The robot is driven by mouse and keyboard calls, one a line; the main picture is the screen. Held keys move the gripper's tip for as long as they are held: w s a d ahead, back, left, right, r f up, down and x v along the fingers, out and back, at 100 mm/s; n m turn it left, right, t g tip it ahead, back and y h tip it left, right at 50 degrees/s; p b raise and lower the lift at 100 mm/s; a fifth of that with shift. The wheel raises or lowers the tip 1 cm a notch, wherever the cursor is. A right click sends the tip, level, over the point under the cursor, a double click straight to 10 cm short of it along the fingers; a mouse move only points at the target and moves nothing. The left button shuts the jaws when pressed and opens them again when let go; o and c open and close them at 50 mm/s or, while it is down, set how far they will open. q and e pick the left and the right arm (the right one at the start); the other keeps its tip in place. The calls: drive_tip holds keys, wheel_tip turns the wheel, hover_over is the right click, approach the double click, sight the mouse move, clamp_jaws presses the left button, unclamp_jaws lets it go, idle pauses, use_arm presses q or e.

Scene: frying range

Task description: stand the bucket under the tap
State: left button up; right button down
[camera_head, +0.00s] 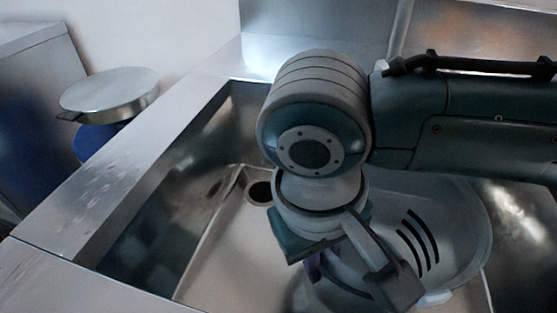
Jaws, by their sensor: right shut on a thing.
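A grey, round-rimmed vessel with dark curved stripes on its wall, which looks like the bucket (462,235), is inside the metal sink (225,235) at the lower right. My right gripper (358,284) points down over its near left side and is shut on it, with my arm coming in from the right. My wrist and gripper hide much of the bucket, so I cannot tell whether its base rests on the sink floor. A small purple part shows by the fingers. No tap can be made out. My left gripper is not in view.
A dark drain hole (260,192) is in the sink floor, left of my gripper. The sink's metal rim (125,185) runs along the left. Beyond it stands a round metal lid (110,92) on a blue container (92,141). The sink floor left of the bucket is clear.

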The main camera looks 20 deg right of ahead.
drive_tip(key=shift+f, duration=0.2)
drive_tip(key=c, duration=1.4)
unclamp_jaws()
drive_tip(key=o, duration=0.5)
drive_tip(key=shift+c, duration=0.2)
wheel_tip(320, 180, up, 12)
drive_tip(key=a+p, duration=0.1)
drive_tip(key=p, duration=0.3)
drive_tip(key=shift+a, duration=0.35)
drive_tip(key=shift+s, duration=0.1)
